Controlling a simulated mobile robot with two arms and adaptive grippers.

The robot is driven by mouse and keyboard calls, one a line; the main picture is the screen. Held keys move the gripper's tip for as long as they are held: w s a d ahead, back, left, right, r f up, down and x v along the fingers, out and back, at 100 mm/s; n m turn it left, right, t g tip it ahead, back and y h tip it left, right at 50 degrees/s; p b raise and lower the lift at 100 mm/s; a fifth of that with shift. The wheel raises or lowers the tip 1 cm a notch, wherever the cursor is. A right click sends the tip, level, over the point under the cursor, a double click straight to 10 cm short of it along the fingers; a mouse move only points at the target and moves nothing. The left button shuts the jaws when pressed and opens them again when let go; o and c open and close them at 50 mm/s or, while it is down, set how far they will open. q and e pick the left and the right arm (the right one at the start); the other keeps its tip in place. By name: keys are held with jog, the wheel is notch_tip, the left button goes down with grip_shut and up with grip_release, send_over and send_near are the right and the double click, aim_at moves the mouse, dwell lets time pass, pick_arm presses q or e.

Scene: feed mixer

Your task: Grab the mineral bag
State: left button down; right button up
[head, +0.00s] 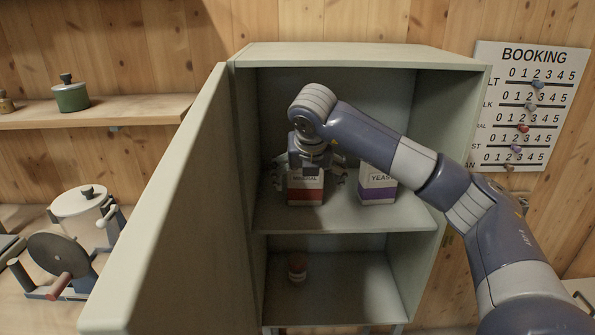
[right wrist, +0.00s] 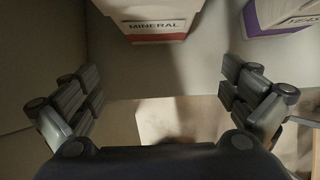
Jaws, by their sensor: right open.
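The mineral bag (head: 306,192), white with a red band, stands upright on the middle shelf of the open cabinet. In the right wrist view the mineral bag (right wrist: 152,22) is at the top, its label reading MINERAL. My right gripper (head: 310,172) is at the bag in the head view, its fingers spread to either side and covering the bag's upper part. In the right wrist view my right gripper (right wrist: 163,88) is open and empty between its fingers, with the bag ahead of them. My left gripper is not in view.
A yeast bag (head: 378,188) with a purple band stands right of the mineral bag. The cabinet door (head: 165,215) is open on the left. A small jar (head: 297,269) stands on the lower shelf (head: 345,295). The booking board (head: 525,105) hangs at the right.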

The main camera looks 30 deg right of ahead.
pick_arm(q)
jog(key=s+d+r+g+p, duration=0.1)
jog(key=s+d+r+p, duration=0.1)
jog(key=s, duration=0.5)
pick_arm(e)
jog(key=w+d, duration=0.2)
jog(key=w, duration=0.1)
jog(key=p, duration=0.3)
send_over(302, 190)
jog(key=w+d, duration=0.2)
jog(key=shift+s+d+f, duration=0.1)
jog(key=shift+f, duration=0.4)
jog(key=c, duration=1.3)
jog(key=shift+r, duration=0.1)
jog(key=shift+c, duration=1.2)
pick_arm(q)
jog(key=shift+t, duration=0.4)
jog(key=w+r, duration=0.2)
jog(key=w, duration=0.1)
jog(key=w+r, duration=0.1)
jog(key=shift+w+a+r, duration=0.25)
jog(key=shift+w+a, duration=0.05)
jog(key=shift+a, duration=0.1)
